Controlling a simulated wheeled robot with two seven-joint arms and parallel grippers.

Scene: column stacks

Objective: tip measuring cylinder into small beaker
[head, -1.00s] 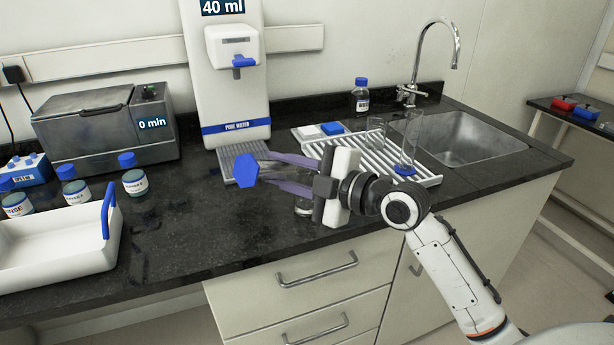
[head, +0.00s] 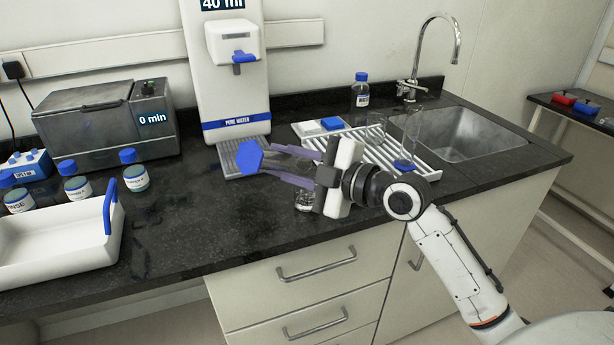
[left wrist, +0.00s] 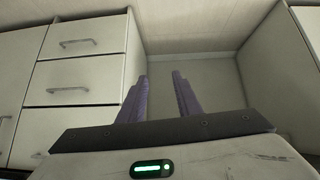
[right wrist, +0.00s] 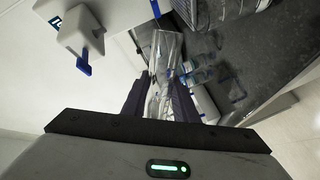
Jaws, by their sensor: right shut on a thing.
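My right gripper (head: 310,168) is shut on a clear measuring cylinder with a blue hexagonal base (head: 250,157). The cylinder lies well over on its side, base to the left, above the counter. In the right wrist view its clear tube (right wrist: 165,60) shows between the fingers. A small clear glass beaker (head: 305,198) stands on the counter just below the right gripper, partly hidden by it. The cylinder's mouth is hidden behind the gripper, so I cannot tell whether liquid runs out. My left gripper (left wrist: 160,95) is open and empty, facing cabinet drawers in the left wrist view.
A water dispenser (head: 227,80) reading 40 ml stands behind. A white drying rack (head: 425,168) holds other clear glassware, near the sink (head: 470,135). A white tray (head: 60,245) and several blue-capped bottles are at left. The counter's front middle is clear.

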